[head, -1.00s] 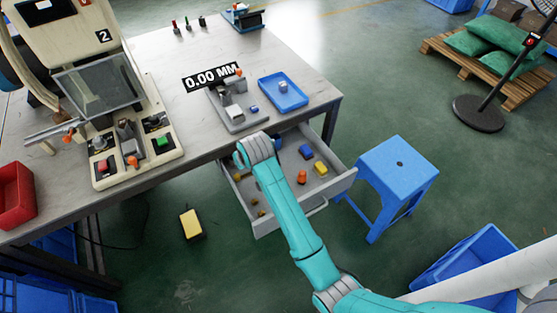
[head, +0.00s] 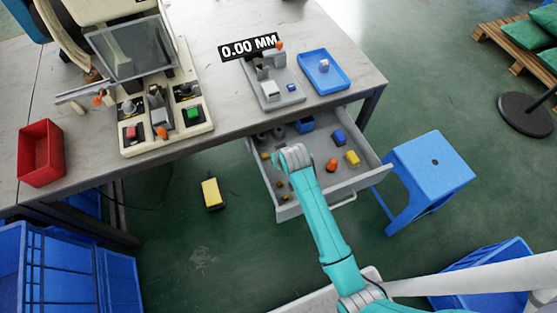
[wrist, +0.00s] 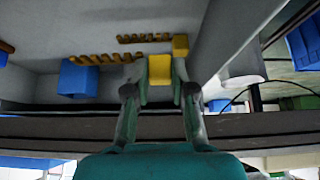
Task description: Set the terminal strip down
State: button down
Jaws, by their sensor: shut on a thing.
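My gripper (wrist: 160,78) is at the middle of the wrist view, with its two fingers either side of a small yellow piece (wrist: 159,68) and shut on it. I cannot tell for sure that this piece is the terminal strip. Toothed brown-gold strips (wrist: 105,58) lie in the drawer beyond the fingers. In the head view the end of my arm (head: 293,158) is over the open grey drawer (head: 346,184); the fingers and what they hold are hidden there.
The drawer holds a blue block (wrist: 78,78) and several yellow, blue and orange parts. Above it, the table (head: 235,128) bears a measuring fixture (head: 290,98), a blue tray (head: 343,83), a press and a red bin (head: 40,150). A blue stool (head: 430,165) stands right of the drawer.

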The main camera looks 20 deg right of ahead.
jog(key=shift+f, duration=1.35)
jog(key=shift+f, duration=0.6)
jog(key=c, duration=1)
grip_release()
jog(key=shift+r, duration=0.55)
jog(key=v, duration=1.2)
